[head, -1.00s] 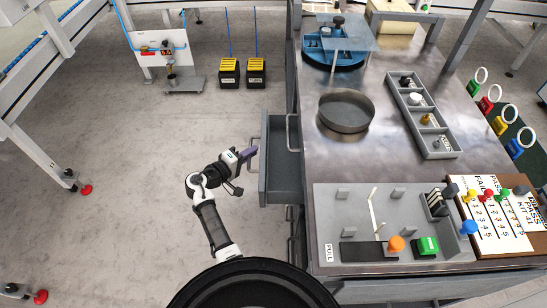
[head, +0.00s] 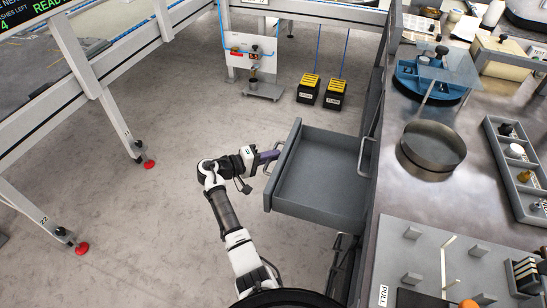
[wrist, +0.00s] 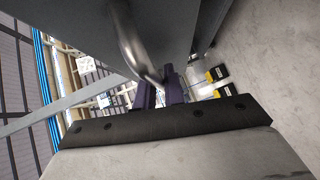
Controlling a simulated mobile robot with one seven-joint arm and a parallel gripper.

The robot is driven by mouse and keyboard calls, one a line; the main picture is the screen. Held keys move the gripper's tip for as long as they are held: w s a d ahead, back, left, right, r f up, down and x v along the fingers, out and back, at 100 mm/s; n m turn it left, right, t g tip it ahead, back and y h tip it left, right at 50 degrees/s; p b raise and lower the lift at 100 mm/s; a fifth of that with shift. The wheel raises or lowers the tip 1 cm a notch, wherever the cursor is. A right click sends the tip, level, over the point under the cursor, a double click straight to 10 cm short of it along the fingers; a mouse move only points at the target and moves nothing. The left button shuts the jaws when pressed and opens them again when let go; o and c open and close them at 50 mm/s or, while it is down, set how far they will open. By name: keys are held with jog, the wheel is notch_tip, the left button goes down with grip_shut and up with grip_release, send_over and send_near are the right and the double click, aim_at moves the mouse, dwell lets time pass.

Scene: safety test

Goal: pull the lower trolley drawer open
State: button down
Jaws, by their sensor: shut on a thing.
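The grey lower trolley drawer (head: 318,170) stands far out from the left side of the trolley (head: 425,200), and its inside looks empty. My gripper (head: 270,157), with purple fingers, is at the drawer's front and shut on its metal bar handle (head: 268,168). In the wrist view, the drawer handle (wrist: 128,42) curves down to my gripper fingers (wrist: 160,90), beside the grey drawer front (wrist: 172,25). The fingers partly hide the handle there. A second bar handle (head: 364,157) is on the trolley side, above the open drawer.
A round metal pan (head: 433,147), a blue round fixture (head: 430,80) and a grey compartment tray (head: 515,165) stand on the trolley top. Two black-and-yellow boxes (head: 321,91) sit on the floor behind. White frame legs (head: 120,125) stand at left. Floor between them and my arm is clear.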

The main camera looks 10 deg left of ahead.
jog(key=c, duration=1.5)
grip_release()
jog(key=shift+a, duration=0.1)
jog(key=v, duration=1.3)
jog(key=shift+s+a, duration=0.25)
jog(key=shift+r, duration=0.1)
